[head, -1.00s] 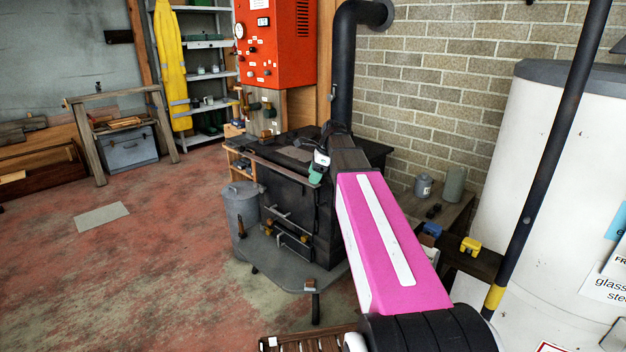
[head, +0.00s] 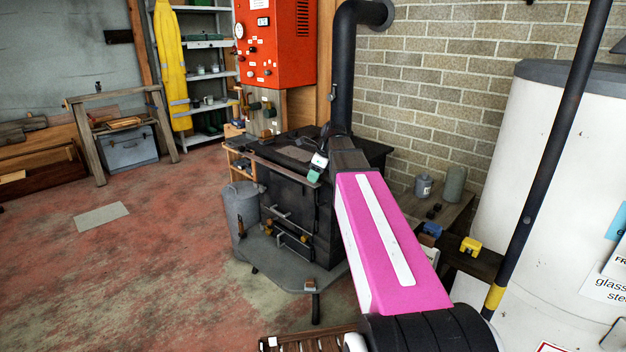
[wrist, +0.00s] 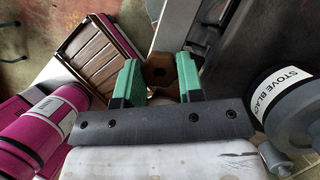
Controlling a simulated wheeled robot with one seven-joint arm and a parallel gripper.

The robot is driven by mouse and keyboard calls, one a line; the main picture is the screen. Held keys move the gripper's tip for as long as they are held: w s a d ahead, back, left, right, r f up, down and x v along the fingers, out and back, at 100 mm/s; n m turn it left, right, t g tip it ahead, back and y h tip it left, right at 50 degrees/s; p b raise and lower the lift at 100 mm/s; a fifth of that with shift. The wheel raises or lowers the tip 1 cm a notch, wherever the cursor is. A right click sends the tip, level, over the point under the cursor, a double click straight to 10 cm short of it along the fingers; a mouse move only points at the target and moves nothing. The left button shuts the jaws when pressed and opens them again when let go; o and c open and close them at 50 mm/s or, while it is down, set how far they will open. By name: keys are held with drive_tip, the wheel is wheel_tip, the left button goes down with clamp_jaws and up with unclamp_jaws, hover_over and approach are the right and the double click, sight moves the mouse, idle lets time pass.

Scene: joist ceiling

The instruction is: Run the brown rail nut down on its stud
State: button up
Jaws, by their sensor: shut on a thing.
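The brown rail nut (wrist: 159,70) shows in the wrist view as a faceted piece with a dark hole in its middle. My gripper (wrist: 159,76), with green fingers, is shut on it, one finger on each side. In the head view my gripper (head: 315,174) is at the front top edge of the black stove (head: 290,200), by its rail. The nut cannot be made out there. The stud is hidden, so I cannot tell how far the nut sits on it.
A grey can labelled "STOVE BLACK" (wrist: 290,105) stands close on the right in the wrist view. A slatted wooden piece (wrist: 97,55) lies at left. The black stovepipe (head: 343,80) rises behind the stove. A grey bin (head: 240,210) stands left of it.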

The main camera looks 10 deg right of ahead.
drive_tip(key=shift+m+t+h, duration=0.3)
drive_tip(key=shift+m+t, duration=0.3)
drive_tip(key=shift+m, duration=1)
drive_tip(key=shift+s+m, duration=0.1)
drive_tip(key=shift+m, duration=0.6)
drive_tip(key=shift+m+t+h, duration=0.5)
drive_tip(key=shift+m, duration=0.4)
drive_tip(key=shift+a, duration=0.1)
drive_tip(key=m+h, duration=0.1)
drive_tip(key=m, duration=0.2)
